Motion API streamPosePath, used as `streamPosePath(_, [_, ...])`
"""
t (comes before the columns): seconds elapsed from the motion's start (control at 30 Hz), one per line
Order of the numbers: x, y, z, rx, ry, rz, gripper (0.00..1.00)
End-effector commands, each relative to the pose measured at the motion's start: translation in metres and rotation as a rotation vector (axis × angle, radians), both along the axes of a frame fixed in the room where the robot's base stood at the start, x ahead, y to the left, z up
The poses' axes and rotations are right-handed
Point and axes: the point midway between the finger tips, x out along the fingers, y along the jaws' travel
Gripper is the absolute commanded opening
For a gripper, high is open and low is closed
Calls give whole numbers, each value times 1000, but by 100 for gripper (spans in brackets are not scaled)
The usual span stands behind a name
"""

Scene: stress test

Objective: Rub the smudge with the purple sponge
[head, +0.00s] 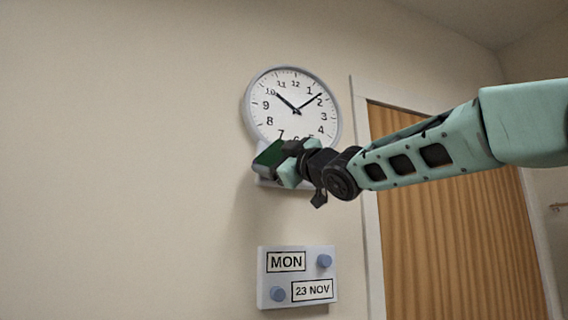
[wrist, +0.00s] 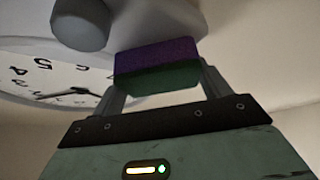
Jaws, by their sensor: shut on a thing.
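My gripper (head: 287,164) is raised in front of the wall, just below the clock. In the wrist view my gripper (wrist: 160,78) is shut on the sponge, a finger at each side. The sponge (wrist: 156,53) has a purple face turned away from me and a dark green layer nearer my palm. In the head view only a dark green part of the sponge (head: 268,157) shows. A pale grey fixture with a round knob (wrist: 80,24) lies close beyond the sponge; I cannot tell whether they touch. I see no smudge in either view.
A round wall clock (head: 294,104) hangs above my gripper and also shows in the wrist view (wrist: 38,70). The pale fixture (head: 262,181) below it is mostly hidden. A calendar panel (head: 297,277) with blue knobs sits lower. A wooden door (head: 460,250) stands right.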

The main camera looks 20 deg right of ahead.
Motion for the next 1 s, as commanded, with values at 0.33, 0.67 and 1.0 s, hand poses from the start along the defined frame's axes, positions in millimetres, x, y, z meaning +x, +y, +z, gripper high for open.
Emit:
streamPosePath(0.33, [2,17,-4,-3,7,10,58])
streamPosePath(0.67, [-10,17,-5,-3,8,9,58])
streamPosePath(1.0, [-44,15,-2,-2,4,6,58])
